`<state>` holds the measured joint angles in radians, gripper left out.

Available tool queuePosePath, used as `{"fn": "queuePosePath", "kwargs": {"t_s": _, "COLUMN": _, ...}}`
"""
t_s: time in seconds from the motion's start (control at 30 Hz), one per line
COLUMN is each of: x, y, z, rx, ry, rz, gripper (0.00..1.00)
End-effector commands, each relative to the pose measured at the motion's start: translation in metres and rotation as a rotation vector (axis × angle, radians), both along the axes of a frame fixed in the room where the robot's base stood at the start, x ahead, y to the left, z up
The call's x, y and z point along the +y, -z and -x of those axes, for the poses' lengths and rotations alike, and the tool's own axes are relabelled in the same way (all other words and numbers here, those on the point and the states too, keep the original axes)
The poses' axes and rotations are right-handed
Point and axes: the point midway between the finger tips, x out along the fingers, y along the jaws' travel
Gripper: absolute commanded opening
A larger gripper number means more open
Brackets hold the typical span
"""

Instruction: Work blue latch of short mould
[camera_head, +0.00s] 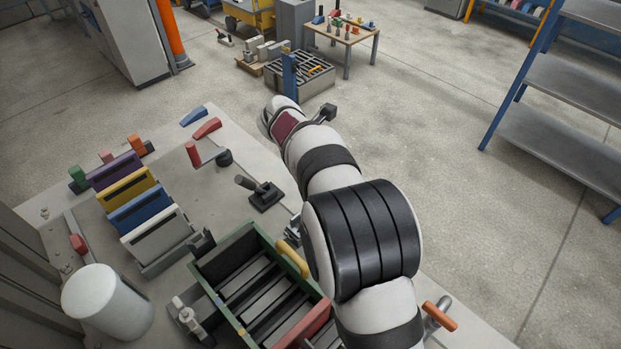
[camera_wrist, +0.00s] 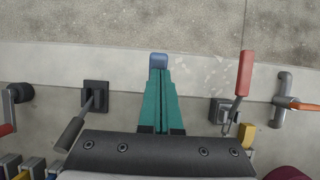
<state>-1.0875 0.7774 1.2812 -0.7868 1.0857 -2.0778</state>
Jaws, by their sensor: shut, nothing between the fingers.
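In the wrist view my gripper (camera_wrist: 158,74) has its two teal fingers together, with nothing between them. A blue handle end (camera_wrist: 158,60), which looks like the blue latch, shows just beyond the fingertips. The fingers cover the rest of it, and I cannot tell whether they touch it. A red-handled latch (camera_wrist: 246,75) stands to the right on a dark bracket. In the head view the green-walled mould (camera_head: 225,248) lies open at the bottom centre, with grey bars inside. My arm covers its right side. My gripper and the blue latch are hidden there.
A black lever (camera_head: 262,194) and a red-handled crank (camera_head: 205,156) stand on the table beyond the mould. An orange handle (camera_head: 440,316) is at the right edge. Coloured panels (camera_head: 140,208) and a white cylinder (camera_head: 107,303) are on the left. Blue and red wedges lie at the far edge.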

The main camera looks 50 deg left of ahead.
Motion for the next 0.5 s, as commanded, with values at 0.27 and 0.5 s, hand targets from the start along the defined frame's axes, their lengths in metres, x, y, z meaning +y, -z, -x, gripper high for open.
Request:
{"fn": "queuePosePath", "kwargs": {"t_s": 0.27, "x": 0.0, "y": 0.022, "z": -0.027, "rx": 0.002, "ry": 0.001, "rz": 0.002, "gripper": 0.0}}
{"fn": "queuePosePath", "kwargs": {"t_s": 0.5, "x": 0.0, "y": 0.039, "z": -0.043, "rx": 0.001, "ry": 0.0, "rz": 0.001, "gripper": 0.0}}
